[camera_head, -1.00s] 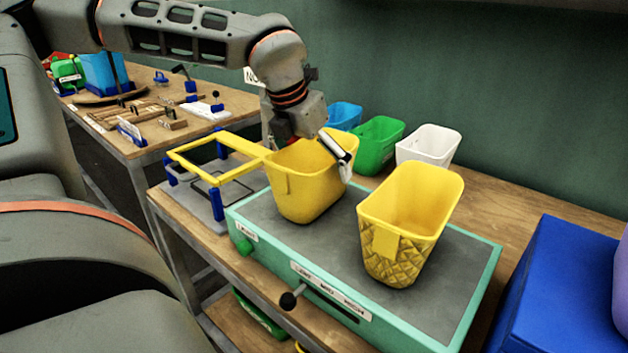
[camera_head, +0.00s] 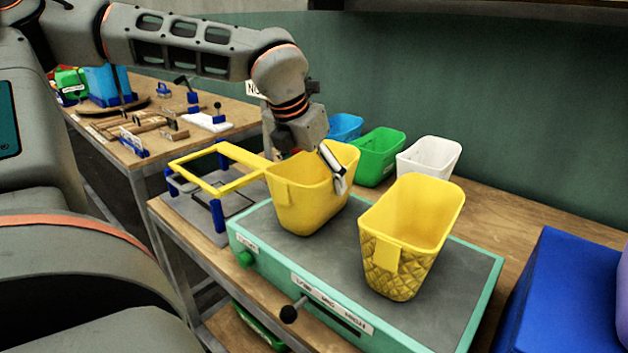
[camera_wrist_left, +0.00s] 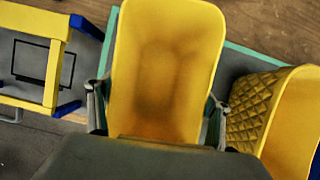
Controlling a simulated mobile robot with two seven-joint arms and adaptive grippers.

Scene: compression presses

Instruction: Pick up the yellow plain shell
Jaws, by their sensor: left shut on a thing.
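The yellow plain shell (camera_head: 302,207) is a smooth, open-topped tapered bin. It stands upright at or just above the grey top of the green-edged press; I cannot tell if its base touches. My left gripper (camera_head: 330,168) is shut on it. In the left wrist view my gripper (camera_wrist_left: 155,112) has a finger on each side of the plain shell (camera_wrist_left: 165,70). A second yellow shell with a quilted pattern (camera_head: 393,265) stands to its right, apart from it, and also shows in the left wrist view (camera_wrist_left: 250,112). My right gripper is not in view.
A yellow frame (camera_head: 212,188) on blue posts is close at the left. Green (camera_head: 378,160) and white (camera_head: 425,160) bins stand behind. The press (camera_head: 455,318) has a black-knobbed lever (camera_head: 289,313) in front. A blue box (camera_head: 560,290) is at the right.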

